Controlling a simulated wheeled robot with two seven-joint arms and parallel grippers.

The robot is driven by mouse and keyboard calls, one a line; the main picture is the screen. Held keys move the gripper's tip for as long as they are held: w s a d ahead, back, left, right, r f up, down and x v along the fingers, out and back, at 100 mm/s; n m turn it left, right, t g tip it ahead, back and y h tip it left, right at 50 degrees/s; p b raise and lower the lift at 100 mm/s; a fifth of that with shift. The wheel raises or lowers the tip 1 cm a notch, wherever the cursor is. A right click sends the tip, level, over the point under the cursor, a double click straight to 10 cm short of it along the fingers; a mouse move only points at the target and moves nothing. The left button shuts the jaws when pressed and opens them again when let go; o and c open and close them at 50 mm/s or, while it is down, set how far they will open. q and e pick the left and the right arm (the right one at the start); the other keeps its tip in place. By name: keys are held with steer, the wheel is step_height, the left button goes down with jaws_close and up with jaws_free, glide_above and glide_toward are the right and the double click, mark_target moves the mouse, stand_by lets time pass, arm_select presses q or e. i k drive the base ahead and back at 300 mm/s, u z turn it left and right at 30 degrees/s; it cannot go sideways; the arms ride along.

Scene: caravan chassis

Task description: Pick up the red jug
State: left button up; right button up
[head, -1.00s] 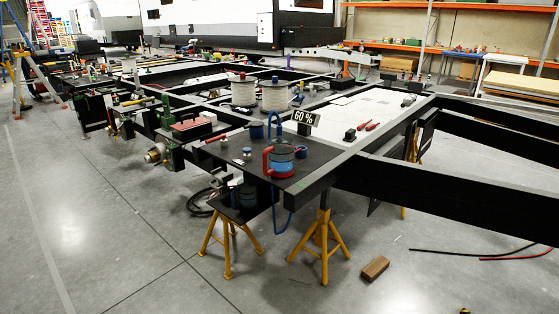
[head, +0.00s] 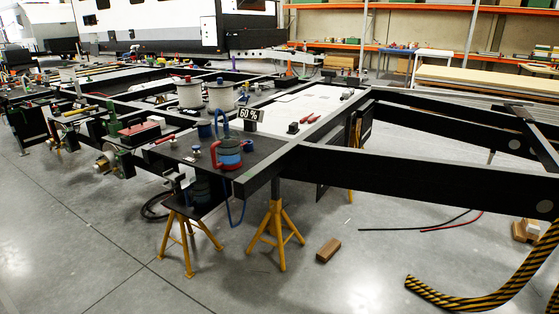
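The red jug (head: 214,154) stands upright on a dark panel at the near corner of the chassis in the head view. It has a red handle and base, a blue-grey body and a blue hose rising behind it. Nothing holds the jug. Neither of my grippers is in view.
Yellow axle stands (head: 274,235) hold up the chassis corner. A wooden block (head: 328,250) lies on the floor to the right. A yellow-black striped hose (head: 490,296) curves at the lower right. The grey floor in front is mostly clear.

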mark_target(228, 145)
steer(key=z, duration=1.15)
steer(key=i, duration=0.45)
steer(key=u, duration=0.65)
steer(key=i, duration=1.2)
steer(key=u, duration=0.95)
